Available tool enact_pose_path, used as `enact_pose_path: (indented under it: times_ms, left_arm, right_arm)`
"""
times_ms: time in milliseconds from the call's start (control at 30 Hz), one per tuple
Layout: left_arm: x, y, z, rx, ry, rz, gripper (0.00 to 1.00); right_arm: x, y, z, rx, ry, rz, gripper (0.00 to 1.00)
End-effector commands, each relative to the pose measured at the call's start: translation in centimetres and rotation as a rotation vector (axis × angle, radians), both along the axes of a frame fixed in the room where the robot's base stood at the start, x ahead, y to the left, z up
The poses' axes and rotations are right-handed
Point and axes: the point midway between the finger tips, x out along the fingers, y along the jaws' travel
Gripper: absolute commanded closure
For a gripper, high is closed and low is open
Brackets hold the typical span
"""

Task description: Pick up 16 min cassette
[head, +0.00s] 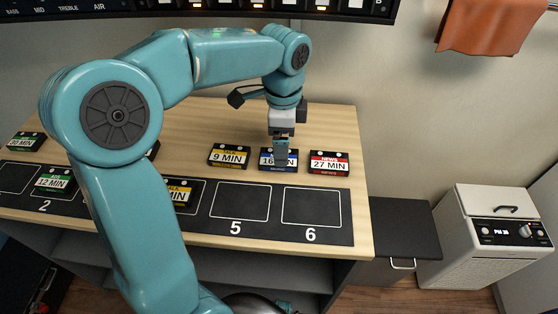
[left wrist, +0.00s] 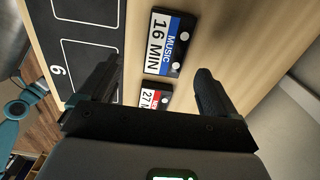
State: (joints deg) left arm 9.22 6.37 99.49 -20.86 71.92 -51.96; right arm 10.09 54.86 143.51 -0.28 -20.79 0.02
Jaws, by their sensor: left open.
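The 16 min cassette (head: 292,160) is black with a blue and white label and lies on the wooden table (head: 345,120), between the 9 min and 27 min cassettes. My left gripper (head: 281,155) is above it, pointing down, and hides part of its label. In the left wrist view the 16 min cassette (left wrist: 168,43) reads "MUSIC" and lies ahead, between the lines of my two open fingers (left wrist: 152,85). Nothing is between the fingertips that I can see gripped. My right gripper is not in view.
The 9 min cassette (head: 229,155) lies to the left and the red-labelled 27 min cassette (head: 329,163) close to the right. A black mat with numbered slots (head: 262,203) runs along the front edge; slots 5 and 6 are empty. A white appliance (head: 490,235) stands at right.

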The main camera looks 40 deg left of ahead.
Motion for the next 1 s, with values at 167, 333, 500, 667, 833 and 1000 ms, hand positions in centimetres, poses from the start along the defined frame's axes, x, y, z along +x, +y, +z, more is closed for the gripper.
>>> enact_pose_path:
  times_ms: [167, 333, 500, 667, 833, 1000]
  left_arm:
    - [0.2, 0.4, -1.8, 0.0, 0.004, 0.0, 0.08]
    - [0.5, 1.0, -4.6, 0.0, 0.004, -0.001, 0.08]
    - [0.6, 1.0, -5.6, -0.001, 0.001, 0.0, 0.08]
    - [0.6, 1.0, -5.5, 0.0, 0.0, 0.0, 0.08]
    - [0.6, 1.0, -5.5, -0.001, 0.001, 0.0, 0.57]
    - [0.6, 1.0, -5.5, 0.0, 0.0, 0.0, 0.7]
  right_arm:
    - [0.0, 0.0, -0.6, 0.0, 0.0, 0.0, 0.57]
    - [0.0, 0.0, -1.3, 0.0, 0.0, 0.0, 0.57]
    - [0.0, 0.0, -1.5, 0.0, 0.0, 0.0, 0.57]
    - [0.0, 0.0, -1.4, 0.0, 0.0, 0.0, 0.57]
    - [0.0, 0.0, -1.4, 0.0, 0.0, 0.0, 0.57]
    - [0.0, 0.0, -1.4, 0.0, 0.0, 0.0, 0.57]
